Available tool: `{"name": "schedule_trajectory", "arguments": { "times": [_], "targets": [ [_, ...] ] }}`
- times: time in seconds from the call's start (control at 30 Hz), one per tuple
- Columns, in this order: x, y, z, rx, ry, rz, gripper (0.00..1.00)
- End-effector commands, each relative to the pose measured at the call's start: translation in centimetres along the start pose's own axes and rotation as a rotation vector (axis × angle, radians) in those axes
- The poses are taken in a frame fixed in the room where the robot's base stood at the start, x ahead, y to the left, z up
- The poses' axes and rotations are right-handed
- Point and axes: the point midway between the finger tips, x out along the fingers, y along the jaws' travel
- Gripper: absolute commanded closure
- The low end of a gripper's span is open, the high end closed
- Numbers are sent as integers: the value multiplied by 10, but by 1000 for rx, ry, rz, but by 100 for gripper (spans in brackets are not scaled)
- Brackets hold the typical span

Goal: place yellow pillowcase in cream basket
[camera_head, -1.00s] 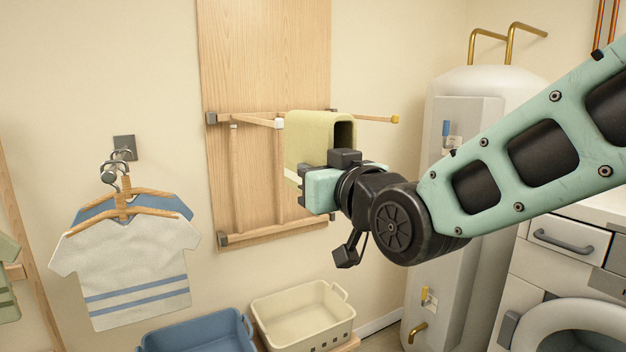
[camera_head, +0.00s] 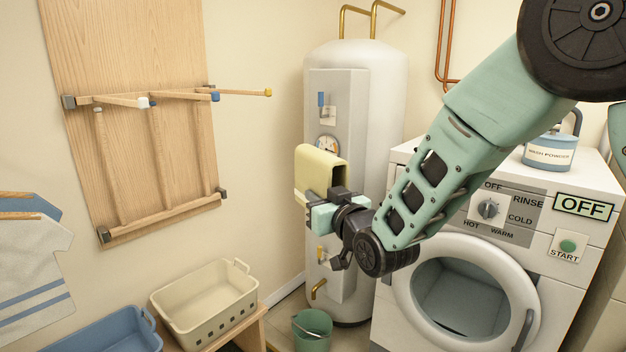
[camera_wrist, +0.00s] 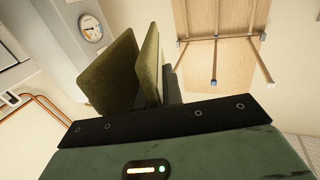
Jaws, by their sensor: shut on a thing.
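The yellow pillowcase (camera_head: 318,172) hangs folded over from my gripper (camera_head: 312,212), which is shut on it in front of the white boiler. In the wrist view the pillowcase (camera_wrist: 112,75) shows as two dark yellow flaps beyond the gripper's edge; the fingertips are hidden there. The cream basket (camera_head: 204,304) stands at the lower left on a wooden bench, to the left of and below my gripper. It looks empty, and the pillowcase is well apart from it.
A blue basket (camera_head: 118,330) stands left of the cream one. A wooden rack with pegs (camera_head: 140,110) is on the wall above. The boiler (camera_head: 385,90), a green bucket (camera_head: 312,330) and a washing machine (camera_head: 470,290) stand to the right. Shirts (camera_head: 30,265) hang at the left.

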Motion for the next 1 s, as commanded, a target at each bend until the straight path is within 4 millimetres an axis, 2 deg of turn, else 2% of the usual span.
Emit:
{"name": "schedule_trajectory", "arguments": {
  "times": [0.03, 0.2, 0.4, 0.5, 0.6, 0.7, 0.8, 1.0],
  "targets": [
    [-5, 29, 14, 0, -7, 45, 100],
    [-32, 112, 56, -1, -7, 179, 100],
    [-85, 199, 100, -2, -6, 334, 100],
    [-112, 231, 115, -3, -4, 399, 100],
    [-136, 253, 127, -4, -2, 448, 100],
    [-151, 267, 134, -5, 1, 481, 100],
    [-160, 273, 137, -5, 2, 497, 100],
    [-162, 275, 138, -6, 3, 501, 100]
  ]
}}
